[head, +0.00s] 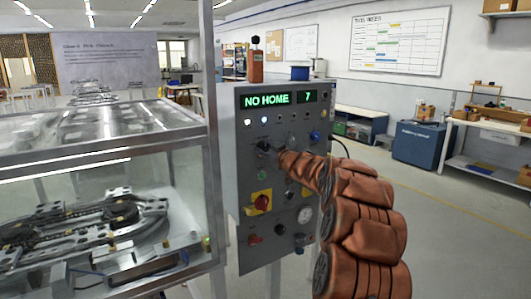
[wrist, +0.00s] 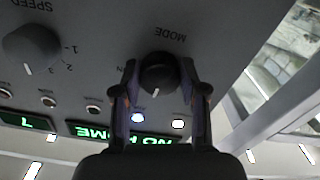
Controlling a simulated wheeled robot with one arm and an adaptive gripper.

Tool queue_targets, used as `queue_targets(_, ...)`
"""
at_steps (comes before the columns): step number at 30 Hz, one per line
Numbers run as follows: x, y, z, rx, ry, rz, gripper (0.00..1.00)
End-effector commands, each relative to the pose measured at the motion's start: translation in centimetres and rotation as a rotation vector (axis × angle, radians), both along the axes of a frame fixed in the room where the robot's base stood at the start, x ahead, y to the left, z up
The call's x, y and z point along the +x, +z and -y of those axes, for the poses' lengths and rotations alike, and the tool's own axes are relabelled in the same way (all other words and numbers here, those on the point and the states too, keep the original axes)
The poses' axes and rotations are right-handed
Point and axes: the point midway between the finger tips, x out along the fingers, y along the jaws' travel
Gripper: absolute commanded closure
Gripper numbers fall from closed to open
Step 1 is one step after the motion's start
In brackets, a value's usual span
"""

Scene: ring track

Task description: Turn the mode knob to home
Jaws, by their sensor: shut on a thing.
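The grey control panel (head: 284,120) stands right of the glass enclosure. Its green display (head: 266,100) reads "NO HOME", with a 7 in the window beside it. The dark round mode knob (wrist: 158,72) sits under the MODE label in the wrist view, which is upside down. Its white pointer mark points toward the display, slightly left in that view. My gripper (wrist: 157,88) is shut on the mode knob, one finger on each side. In the head view my gripper (head: 272,148) reaches the panel's upper left. Position labels around the knob are mostly hidden by the fingers.
The speed knob (wrist: 33,48) is beside the mode knob. The glass enclosure (head: 110,180) stands close left. Open floor lies right.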

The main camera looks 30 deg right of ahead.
Motion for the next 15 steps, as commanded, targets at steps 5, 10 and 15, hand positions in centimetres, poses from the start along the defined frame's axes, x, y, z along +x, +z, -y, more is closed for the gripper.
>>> queue_targets(5,-0.05,-0.23,0.14,-0.155,-0.002,-0.002,0.92)
queue_targets(10,-0.04,-0.24,0.16,-0.283,-0.003,-0.002,0.92)
queue_targets(15,-0.03,-0.20,0.17,-0.384,-0.002,-0.002,0.92)
